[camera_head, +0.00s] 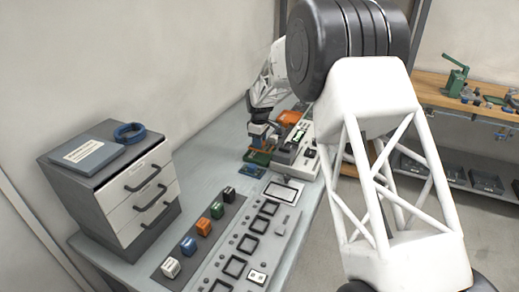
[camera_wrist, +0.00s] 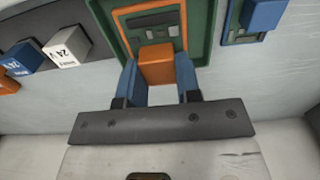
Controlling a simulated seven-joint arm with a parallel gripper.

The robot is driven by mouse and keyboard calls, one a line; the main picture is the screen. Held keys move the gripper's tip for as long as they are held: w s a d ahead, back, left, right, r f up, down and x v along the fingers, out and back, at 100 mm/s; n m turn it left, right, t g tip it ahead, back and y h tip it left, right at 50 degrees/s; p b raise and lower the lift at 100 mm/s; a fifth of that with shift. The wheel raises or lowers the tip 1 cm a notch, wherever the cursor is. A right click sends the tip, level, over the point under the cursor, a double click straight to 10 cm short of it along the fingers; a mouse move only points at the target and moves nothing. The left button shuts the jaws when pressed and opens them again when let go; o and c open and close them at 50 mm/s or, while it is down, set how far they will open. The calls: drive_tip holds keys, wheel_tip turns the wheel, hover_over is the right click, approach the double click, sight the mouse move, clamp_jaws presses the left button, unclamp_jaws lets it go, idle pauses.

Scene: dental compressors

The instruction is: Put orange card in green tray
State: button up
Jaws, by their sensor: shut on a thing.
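My gripper (camera_wrist: 158,80) has its two blue fingers shut on the orange block-like end of the orange card (camera_wrist: 157,66). The card's flat part, with grey and dark pieces on it, reaches away from the fingers. It lies inside the outline of the green tray (camera_wrist: 204,42) in the wrist view; whether it touches the tray floor I cannot tell. In the head view my gripper (camera_head: 262,136) is low over the green tray (camera_head: 257,157) at the far part of the bench, and hides most of the card.
A blue tray (camera_head: 234,181) lies just nearer than the green one. A pale machine (camera_head: 297,150) stands close on the right, with an orange piece (camera_head: 290,117) behind. A row of coloured blocks (camera_head: 203,227) and a drawer cabinet (camera_head: 115,185) are nearer. White and blue blocks (camera_wrist: 66,46) show left in the wrist view.

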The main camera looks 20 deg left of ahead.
drive_tip(key=shift+f, duration=1.85)
drive_tip(key=shift+f, duration=0.15)
drive_tip(key=o, duration=1)
drive_tip(key=shift+r, duration=6.15)
